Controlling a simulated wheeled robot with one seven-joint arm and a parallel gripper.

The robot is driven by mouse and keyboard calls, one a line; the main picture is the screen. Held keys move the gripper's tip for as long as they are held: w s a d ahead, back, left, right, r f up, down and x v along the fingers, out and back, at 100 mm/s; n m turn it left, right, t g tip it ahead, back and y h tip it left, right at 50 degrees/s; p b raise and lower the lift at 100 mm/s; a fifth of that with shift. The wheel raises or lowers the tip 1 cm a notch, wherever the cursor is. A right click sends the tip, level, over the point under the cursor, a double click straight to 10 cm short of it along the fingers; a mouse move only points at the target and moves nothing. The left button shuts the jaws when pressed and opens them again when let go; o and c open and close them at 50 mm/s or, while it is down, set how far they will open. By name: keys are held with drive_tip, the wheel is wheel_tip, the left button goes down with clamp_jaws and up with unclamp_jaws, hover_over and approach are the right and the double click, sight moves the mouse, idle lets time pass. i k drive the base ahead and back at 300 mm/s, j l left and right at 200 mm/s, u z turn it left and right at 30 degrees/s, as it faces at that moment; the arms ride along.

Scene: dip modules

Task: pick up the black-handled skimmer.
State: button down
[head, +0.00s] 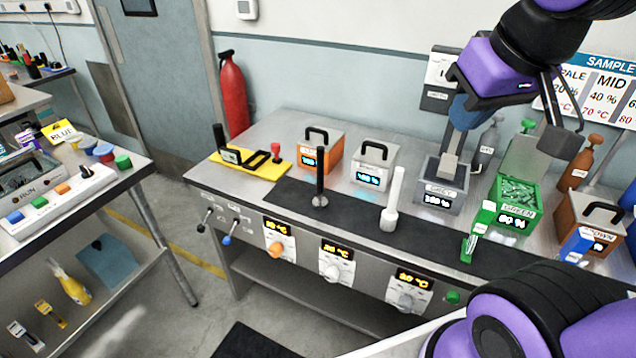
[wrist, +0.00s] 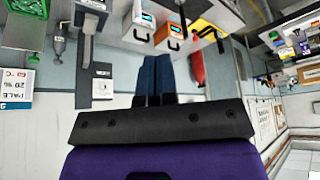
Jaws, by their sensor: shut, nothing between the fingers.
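The black-handled skimmer (head: 320,176) stands upright on the dark strip along the bench front, in front of the orange module. Its black handle points up and its small metal head is at the bottom. I cannot make it out in the wrist view. My gripper (head: 459,122) is up at the right, above and behind the grey module, well apart from the skimmer. Its blue fingers also show in the wrist view (wrist: 157,78), shut together with nothing between them.
A white-handled tool (head: 394,195) stands right of the skimmer, and a green-handled one (head: 472,240) farther right. Orange (head: 331,156), white (head: 372,177), grey (head: 434,195) and green (head: 490,215) modules line the bench behind. A yellow tray (head: 262,171) lies at left.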

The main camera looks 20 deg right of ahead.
sight(320, 201)
drive_tip(key=i+j+u, duration=0.15)
drive_tip(key=u, duration=0.2)
drive_tip(key=i+j+u, duration=0.2)
drive_tip(key=j+u, duration=0.2)
